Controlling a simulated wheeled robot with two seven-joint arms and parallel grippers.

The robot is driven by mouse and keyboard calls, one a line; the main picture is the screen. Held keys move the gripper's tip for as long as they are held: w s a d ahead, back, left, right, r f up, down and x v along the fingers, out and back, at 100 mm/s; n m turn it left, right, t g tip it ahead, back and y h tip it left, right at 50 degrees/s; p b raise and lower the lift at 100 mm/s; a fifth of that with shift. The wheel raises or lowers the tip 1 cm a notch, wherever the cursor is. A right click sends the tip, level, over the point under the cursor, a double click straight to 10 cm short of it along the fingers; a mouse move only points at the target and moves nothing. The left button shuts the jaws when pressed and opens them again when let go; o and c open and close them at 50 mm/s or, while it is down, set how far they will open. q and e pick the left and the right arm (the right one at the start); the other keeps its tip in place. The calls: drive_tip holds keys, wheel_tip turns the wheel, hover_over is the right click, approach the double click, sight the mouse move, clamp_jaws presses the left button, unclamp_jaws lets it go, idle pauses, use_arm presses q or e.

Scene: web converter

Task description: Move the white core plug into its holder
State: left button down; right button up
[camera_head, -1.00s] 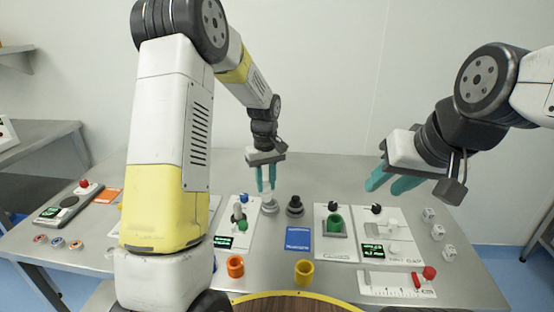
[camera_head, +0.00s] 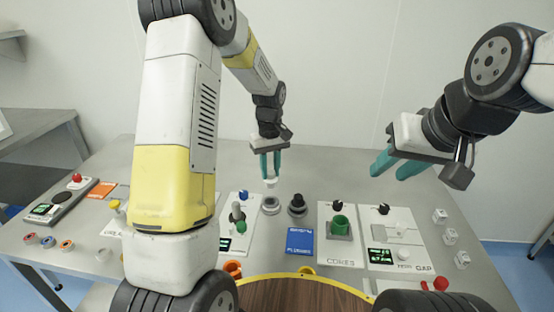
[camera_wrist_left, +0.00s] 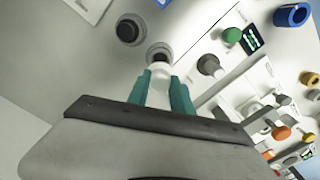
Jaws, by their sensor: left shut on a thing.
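My left gripper (camera_head: 270,179) is shut on the white core plug (camera_head: 270,183), which hangs below the teal fingertips. In the head view the plug is above a grey ring-shaped holder (camera_head: 270,205), with a gap between them. In the left wrist view the plug (camera_wrist_left: 160,70) lies between the fingertips and partly covers the near edge of the grey holder (camera_wrist_left: 158,50). A black holder or plug (camera_head: 297,205) stands just to the right of the grey one. My right gripper (camera_head: 388,174) is open and empty, above the right part of the table.
A blue plugs card (camera_head: 300,239) lies in front of the holders. A panel with a grey post and green knob (camera_head: 240,227) is to the left. The table behind the holders is clear.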

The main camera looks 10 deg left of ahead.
sight(271, 181)
use_arm(q)
drive_tip(key=shift+f, duration=2.3)
drive_tip(key=shift+f, duration=2.2)
idle(0.3)
drive_tip(key=c, duration=1.1)
unclamp_jaws()
drive_tip(key=shift+o, duration=0.2)
